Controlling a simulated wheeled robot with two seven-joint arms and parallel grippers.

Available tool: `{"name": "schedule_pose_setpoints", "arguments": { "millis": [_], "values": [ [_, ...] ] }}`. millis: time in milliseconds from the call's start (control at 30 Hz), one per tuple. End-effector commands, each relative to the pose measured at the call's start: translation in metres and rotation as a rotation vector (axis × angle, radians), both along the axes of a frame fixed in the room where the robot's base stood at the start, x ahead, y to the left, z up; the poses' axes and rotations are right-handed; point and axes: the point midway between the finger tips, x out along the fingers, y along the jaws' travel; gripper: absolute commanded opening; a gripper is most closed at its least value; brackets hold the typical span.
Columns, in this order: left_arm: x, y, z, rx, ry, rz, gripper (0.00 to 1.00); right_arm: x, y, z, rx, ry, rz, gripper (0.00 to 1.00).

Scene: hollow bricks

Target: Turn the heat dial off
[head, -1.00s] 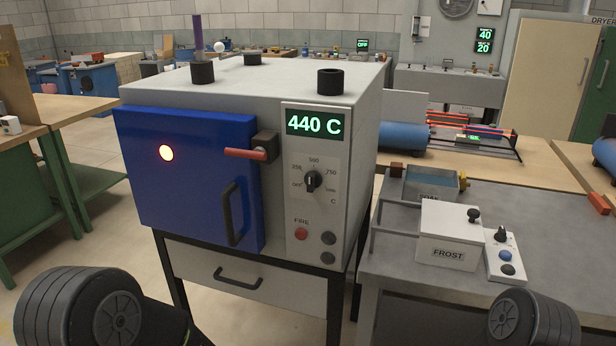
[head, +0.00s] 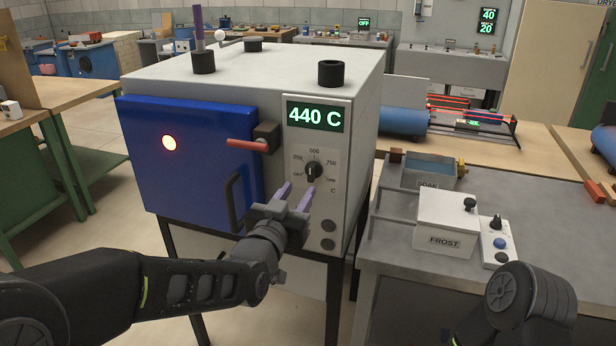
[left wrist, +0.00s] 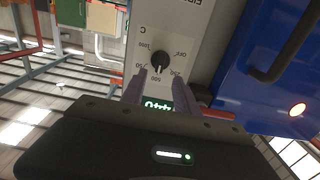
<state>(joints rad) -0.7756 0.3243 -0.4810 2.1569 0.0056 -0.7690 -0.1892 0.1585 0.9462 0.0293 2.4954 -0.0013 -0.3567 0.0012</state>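The heat dial (head: 313,172) is a black knob on the pale panel of a blue-doored furnace (head: 345,65). Its pointer stands roughly upward, near the 500 mark, and the green display (head: 318,116) reads 440 C. My left gripper (head: 298,192) is open and empty, with two purple fingers pointing at the panel just below and left of the dial. In the left wrist view the dial (left wrist: 161,62) appears upside down, just beyond the gap between the fingertips (left wrist: 160,76); contact cannot be told. My right gripper is not in view; only part of that arm shows at lower right.
The red door latch (head: 247,144) and dark door handle (head: 234,203) are left of the panel. Two dark buttons (head: 328,235) sit below the dial; my gripper hides the FIRE button. A bench with a FROST box (head: 446,221) stands to the right.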

Motion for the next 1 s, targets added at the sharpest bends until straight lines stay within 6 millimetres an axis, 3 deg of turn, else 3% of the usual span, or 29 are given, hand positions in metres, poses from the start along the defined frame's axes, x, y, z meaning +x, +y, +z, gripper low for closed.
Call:
{"name": "schedule_pose_setpoints", "arguments": {
  "millis": [500, 867, 1000],
  "values": [
    [0.064, -0.021, 0.001, 0.003, 0.001, 0.0, 0.36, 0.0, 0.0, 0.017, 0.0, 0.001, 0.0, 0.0],
    [0.071, -0.023, 0.0, 0.0, 0.001, 0.0, 0.36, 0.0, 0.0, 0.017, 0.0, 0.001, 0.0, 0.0],
    [0.071, -0.023, 0.0, 0.0, 0.001, 0.0, 0.26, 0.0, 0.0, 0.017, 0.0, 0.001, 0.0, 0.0]
  ]
}}
